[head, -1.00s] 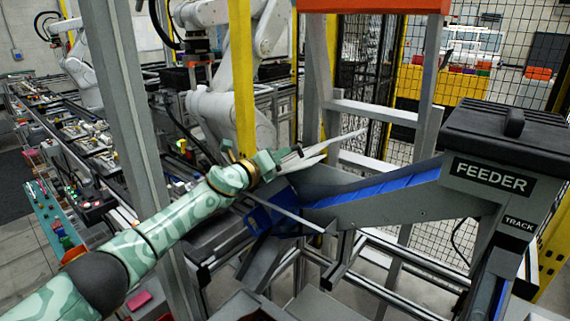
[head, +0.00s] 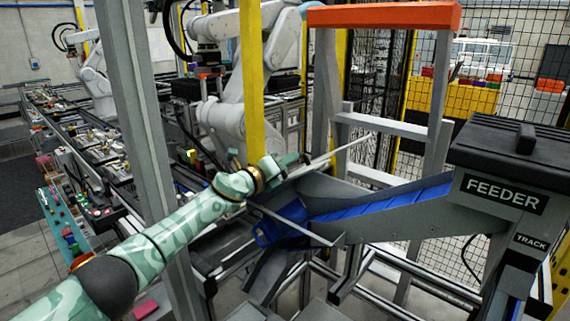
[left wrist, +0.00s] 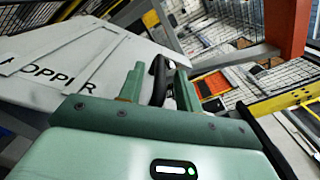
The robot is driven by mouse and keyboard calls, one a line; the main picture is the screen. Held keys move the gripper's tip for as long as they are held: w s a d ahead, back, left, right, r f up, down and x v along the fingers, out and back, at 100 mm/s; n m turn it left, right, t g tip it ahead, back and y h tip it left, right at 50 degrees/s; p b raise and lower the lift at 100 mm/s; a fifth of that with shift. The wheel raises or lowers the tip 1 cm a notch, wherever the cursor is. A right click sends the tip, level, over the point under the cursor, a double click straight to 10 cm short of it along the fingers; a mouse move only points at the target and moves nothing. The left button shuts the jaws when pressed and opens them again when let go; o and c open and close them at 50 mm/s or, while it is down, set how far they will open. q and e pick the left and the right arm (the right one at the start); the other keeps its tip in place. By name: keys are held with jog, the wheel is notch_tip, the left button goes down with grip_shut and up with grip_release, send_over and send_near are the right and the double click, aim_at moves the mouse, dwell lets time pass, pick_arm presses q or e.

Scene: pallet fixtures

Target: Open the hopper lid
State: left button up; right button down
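My left gripper (left wrist: 158,88) is green and shows in the left wrist view with its two fingers apart. A black handle (left wrist: 157,78) stands between the fingers; I cannot tell whether they touch it. Left of it is a pale grey hopper panel (left wrist: 60,62) with black letters reading "OPPER", partly cut off. In the head view my left gripper (head: 290,163) is near the middle, beside a thin pale edge (head: 340,150) that may belong to the lid. The handle is not clear there. My right gripper is not in view.
A grey feeder (head: 500,200) with a black handled lid (head: 510,140) stands at the right. A blue chute (head: 385,200) slopes from it towards the middle. A yellow post (head: 251,80) and a grey post (head: 140,140) rise close to my left arm. A white robot arm stands behind.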

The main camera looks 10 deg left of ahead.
pick_arm(q)
jog(key=shift+s+a+r+p, duration=0.1)
jog(key=shift+s+a+p, duration=0.1)
jog(key=shift+p, duration=0.1)
jog(key=p+v, duration=0.6)
jog(key=v, duration=1)
jog(key=shift+w+d, duration=0.1)
